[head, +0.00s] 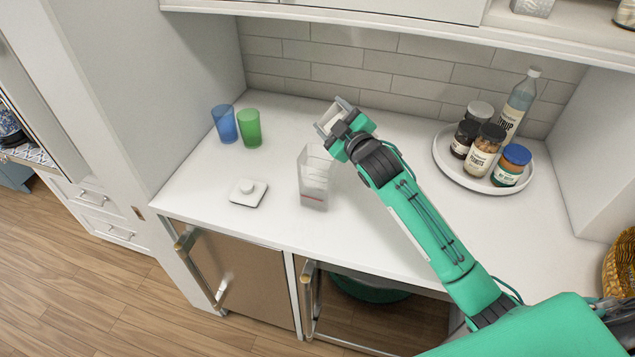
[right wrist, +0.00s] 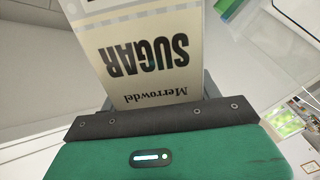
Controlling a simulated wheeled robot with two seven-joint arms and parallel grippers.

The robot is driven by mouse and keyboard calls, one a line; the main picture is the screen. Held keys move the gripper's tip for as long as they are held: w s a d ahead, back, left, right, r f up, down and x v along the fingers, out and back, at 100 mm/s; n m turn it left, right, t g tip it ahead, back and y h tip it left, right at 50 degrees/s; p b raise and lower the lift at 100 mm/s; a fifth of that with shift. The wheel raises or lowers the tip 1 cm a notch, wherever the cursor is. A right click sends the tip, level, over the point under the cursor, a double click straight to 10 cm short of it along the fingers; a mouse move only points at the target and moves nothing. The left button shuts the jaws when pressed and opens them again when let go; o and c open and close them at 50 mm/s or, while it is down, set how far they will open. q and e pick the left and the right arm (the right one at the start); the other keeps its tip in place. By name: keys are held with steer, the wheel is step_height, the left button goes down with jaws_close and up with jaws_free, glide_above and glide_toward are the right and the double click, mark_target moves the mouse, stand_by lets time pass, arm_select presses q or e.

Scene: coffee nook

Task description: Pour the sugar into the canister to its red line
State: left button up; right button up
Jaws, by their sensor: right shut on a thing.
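The clear canister (head: 314,180) stands upright on the white counter, with a red line low on its wall. I cannot tell whether any sugar is in it. My right gripper (head: 333,117) is above and behind the canister in the head view. It is shut on the sugar carton (right wrist: 140,55), a cream box whose lettering reads upside down in the right wrist view. In the head view the carton is hard to make out at the gripper, and its opening is not visible. No stream of sugar shows. My left gripper is out of view.
A white square lid with a knob (head: 248,193) lies left of the canister. Blue (head: 225,124) and green (head: 249,128) cups stand at the back left. A round white tray (head: 448,165) holds several jars and a syrup bottle (head: 517,104). The front counter is clear.

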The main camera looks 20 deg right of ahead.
steer(key=shift+s, duration=0.1)
steer(key=shift+s+d+p, duration=0.3)
steer(key=shift+s+p, duration=0.05)
steer(key=shift+s, duration=0.2)
steer(key=shift+a+f+n+b, duration=0.1)
steer(key=shift+n+b, duration=0.2)
steer(key=shift+b, duration=0.05)
steer(key=shift+f+n+b, duration=0.1)
steer(key=shift+n+b, duration=0.2)
steer(key=shift+w, duration=0.15)
stand_by(0.3)
